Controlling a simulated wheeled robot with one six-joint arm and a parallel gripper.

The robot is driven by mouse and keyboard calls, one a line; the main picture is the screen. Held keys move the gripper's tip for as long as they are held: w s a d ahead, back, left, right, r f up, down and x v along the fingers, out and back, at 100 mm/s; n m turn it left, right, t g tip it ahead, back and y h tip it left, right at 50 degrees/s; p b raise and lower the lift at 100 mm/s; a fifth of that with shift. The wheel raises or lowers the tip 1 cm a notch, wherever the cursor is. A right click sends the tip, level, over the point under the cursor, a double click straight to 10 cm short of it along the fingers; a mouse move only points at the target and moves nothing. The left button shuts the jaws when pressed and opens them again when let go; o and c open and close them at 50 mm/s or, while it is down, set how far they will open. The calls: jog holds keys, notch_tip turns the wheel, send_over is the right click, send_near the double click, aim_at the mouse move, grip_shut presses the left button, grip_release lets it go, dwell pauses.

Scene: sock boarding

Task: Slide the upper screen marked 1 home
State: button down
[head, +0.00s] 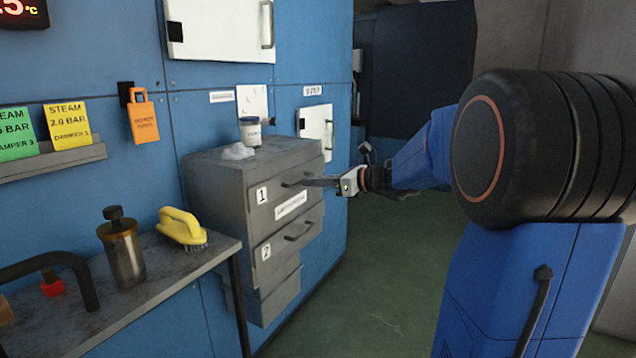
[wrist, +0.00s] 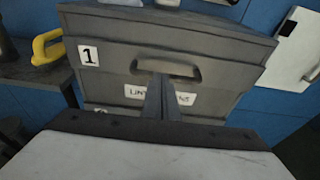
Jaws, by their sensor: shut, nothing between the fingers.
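The upper screen marked 1 (head: 284,186) is the top grey drawer-like front of the grey cabinet, with a dark bar handle. It also shows in the wrist view (wrist: 110,62), with the handle (wrist: 168,68) near the middle. A lower screen marked 2 (head: 290,245) is beneath it. My gripper (head: 308,182) is shut and empty, its fingertips at the upper screen's front by the handle. In the wrist view the fingers (wrist: 160,85) overlap the handle's lower middle. I cannot tell whether they touch it. Whether the upper screen stands out from the cabinet is hard to tell.
A jar (head: 250,131) and a whitish lump (head: 238,152) sit on the cabinet top. A metal shelf (head: 190,262) at left holds a yellow brush (head: 182,226) and an oil can (head: 122,255). A white hatch (head: 316,132) is behind the cabinet. Green floor (head: 385,265) is clear at right.

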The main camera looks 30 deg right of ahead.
jog(key=shift+w+r, duration=0.15)
jog(key=shift+r, duration=0.1)
jog(key=v, duration=1.7)
jog(key=shift+s+f, duration=0.25)
jog(key=shift+s, duration=0.1)
jog(key=s+a+f+n+g+h, duration=0.1)
jog(key=s+a+f+n+g, duration=0.4)
jog(key=a, duration=0.4)
jog(key=s+a+f+n+g+h, duration=0.1)
jog(key=s+a+f+n+g, duration=0.1)
jog(key=s+a+f+n, duration=0.45)
jog(key=s+a+f+n+g+h, duration=0.1)
jog(key=s+a+f+n+h, duration=0.2)
jog(key=n, duration=1.4)
jog(key=s+f+h, duration=0.4)
jog(key=s+f, duration=0.3)
jog(key=s, duration=0.2)
